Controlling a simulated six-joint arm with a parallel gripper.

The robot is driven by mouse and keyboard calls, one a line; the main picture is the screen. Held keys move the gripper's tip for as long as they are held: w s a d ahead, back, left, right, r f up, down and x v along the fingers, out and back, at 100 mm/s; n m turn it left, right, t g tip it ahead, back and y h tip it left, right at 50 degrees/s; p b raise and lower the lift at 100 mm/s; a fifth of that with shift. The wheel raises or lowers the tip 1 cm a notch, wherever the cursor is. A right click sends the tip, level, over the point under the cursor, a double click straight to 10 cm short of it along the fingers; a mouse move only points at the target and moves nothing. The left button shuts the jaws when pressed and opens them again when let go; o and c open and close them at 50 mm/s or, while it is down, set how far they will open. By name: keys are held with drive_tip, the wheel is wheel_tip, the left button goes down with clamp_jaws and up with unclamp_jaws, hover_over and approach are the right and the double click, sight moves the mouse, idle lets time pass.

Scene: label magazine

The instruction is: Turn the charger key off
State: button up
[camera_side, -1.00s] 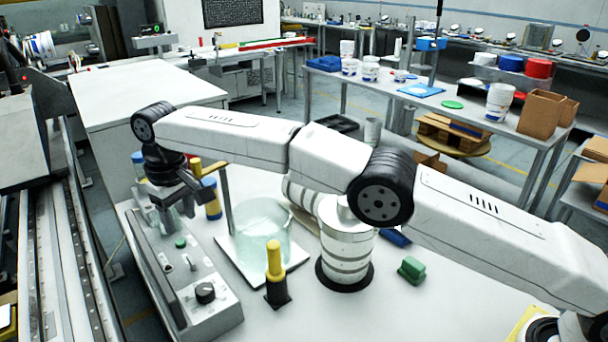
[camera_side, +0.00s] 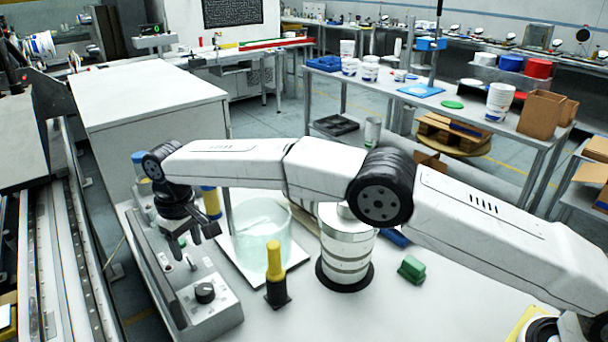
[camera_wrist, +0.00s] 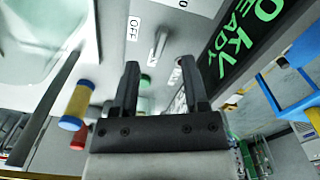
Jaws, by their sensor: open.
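The charger is a grey control box (camera_side: 222,318) at the lower left of the side view. A small silver lever, which looks like the key (camera_side: 190,263), stands up from its top. In the wrist view the key (camera_wrist: 160,44) stands just ahead of the fingertips, beside a white OFF label (camera_wrist: 134,28). My gripper (camera_side: 192,233) is open and empty over the box, behind the key in the side view. In the wrist view my gripper (camera_wrist: 158,66) has its two black fingers apart, with a green button (camera_wrist: 144,80) partly visible between them.
A black knob (camera_side: 205,292) sits on the box in front of the key. A glass tank (camera_side: 262,235) and a yellow-handled tool in a black stand (camera_side: 275,270) are to its right. A green-lettered display (camera_wrist: 240,40) shows in the wrist view.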

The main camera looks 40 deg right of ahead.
sight(191, 260)
drive_tip(key=shift+f, duration=1.85)
